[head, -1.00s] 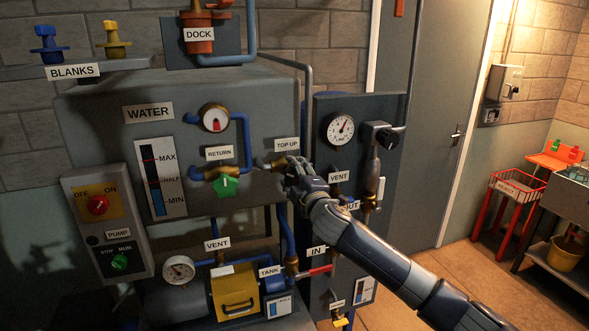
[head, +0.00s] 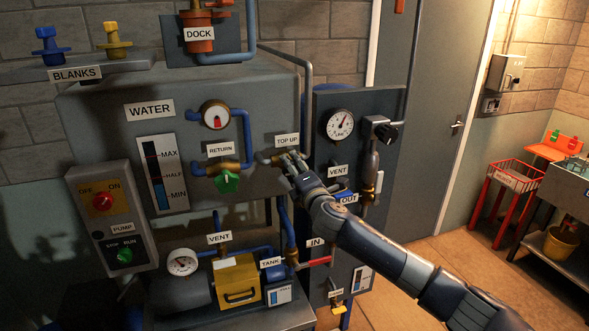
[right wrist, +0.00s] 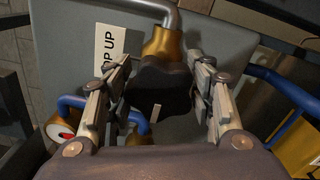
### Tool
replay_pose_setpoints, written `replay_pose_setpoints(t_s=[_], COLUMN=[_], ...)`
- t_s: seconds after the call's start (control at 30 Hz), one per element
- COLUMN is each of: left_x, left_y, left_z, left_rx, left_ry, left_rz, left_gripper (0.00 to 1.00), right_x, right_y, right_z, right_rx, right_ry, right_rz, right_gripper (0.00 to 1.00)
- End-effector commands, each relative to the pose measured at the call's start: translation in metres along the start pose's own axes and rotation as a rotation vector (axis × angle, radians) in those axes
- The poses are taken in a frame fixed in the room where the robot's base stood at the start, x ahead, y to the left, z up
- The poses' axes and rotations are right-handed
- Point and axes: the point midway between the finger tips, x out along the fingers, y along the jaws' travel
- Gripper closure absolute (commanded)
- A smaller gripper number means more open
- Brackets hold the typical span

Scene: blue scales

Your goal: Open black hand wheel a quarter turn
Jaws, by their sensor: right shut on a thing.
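The black hand wheel (right wrist: 158,92) is on a brass valve (right wrist: 163,45) beside the TOP UP label, which also shows in the head view (head: 287,140). A short pale mark shows on the wheel's face. My right gripper (right wrist: 165,100) has one finger on each side of the wheel and is shut on it. In the head view my right gripper (head: 286,160) covers most of the wheel, just below the TOP UP label. My left gripper is in neither view.
A green handle (head: 227,181) under the RETURN label and blue pipe (head: 246,140) are left of my right gripper. The panel with a LINE gauge (head: 340,124) stands close on its right. The VENT and OUT fittings are beside my forearm. Open floor (head: 450,275) lies at right.

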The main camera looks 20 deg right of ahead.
Motion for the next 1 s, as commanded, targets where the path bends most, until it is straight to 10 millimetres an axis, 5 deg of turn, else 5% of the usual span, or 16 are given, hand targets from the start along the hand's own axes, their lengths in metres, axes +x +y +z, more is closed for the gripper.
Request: replay_pose_setpoints(t_s=[0.3, 0.33, 0.43, 0.83, 1.0], left_x=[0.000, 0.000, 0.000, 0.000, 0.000], left_y=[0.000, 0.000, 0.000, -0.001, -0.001], left_z=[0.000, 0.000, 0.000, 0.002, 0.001], left_rx=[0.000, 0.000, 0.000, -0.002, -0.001], left_ry=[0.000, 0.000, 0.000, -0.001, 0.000], left_rz=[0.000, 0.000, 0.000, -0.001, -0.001], left_gripper=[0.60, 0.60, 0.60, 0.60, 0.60], right_x=[0.000, 0.000, 0.000, -0.002, -0.017], right_y=[-0.001, -0.001, -0.001, -0.001, -0.001], right_z=[0.000, 0.000, 0.000, 0.000, 0.000], right_rx=[-0.001, -0.001, 0.000, 0.001, 0.000], right_ry=[0.001, 0.001, 0.001, 0.001, 0.001], right_rz=[0.000, 0.000, -0.001, 0.000, 0.000], right_gripper=[0.74, 0.48, 0.29, 0.29, 0.29])
